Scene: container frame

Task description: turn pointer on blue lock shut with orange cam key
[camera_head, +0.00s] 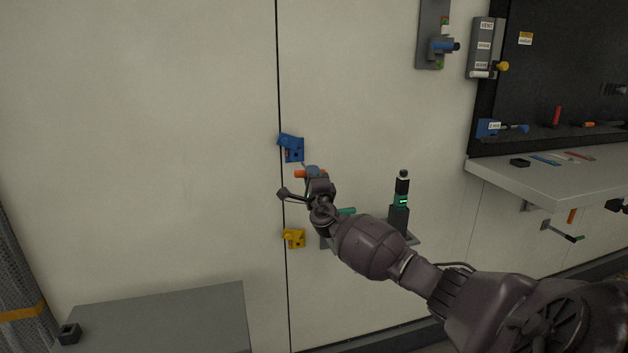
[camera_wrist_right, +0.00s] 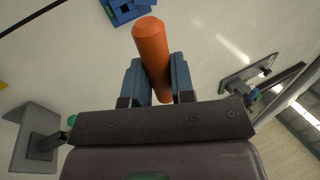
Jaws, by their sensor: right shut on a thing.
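The blue lock (camera_head: 291,147) is on the pale wall at the dark vertical seam, just above my right gripper. Its lower part shows at the top of the right wrist view (camera_wrist_right: 125,10). My right gripper (camera_head: 311,174) is shut on the orange cam key (camera_wrist_right: 151,45), whose rounded orange end sticks out past the blue fingers. In the head view the orange key (camera_head: 300,174) shows just below the lock, apart from it in the wrist view. The pointer on the lock is too small to make out. My left gripper is not in view.
A yellow lock (camera_head: 294,239) sits lower on the same seam. A small shelf with a dark green-banded device (camera_head: 400,205) is behind my right arm. A grey table (camera_head: 160,318) stands at lower left, and a pale bench (camera_head: 545,180) at right. The wall left of the seam is clear.

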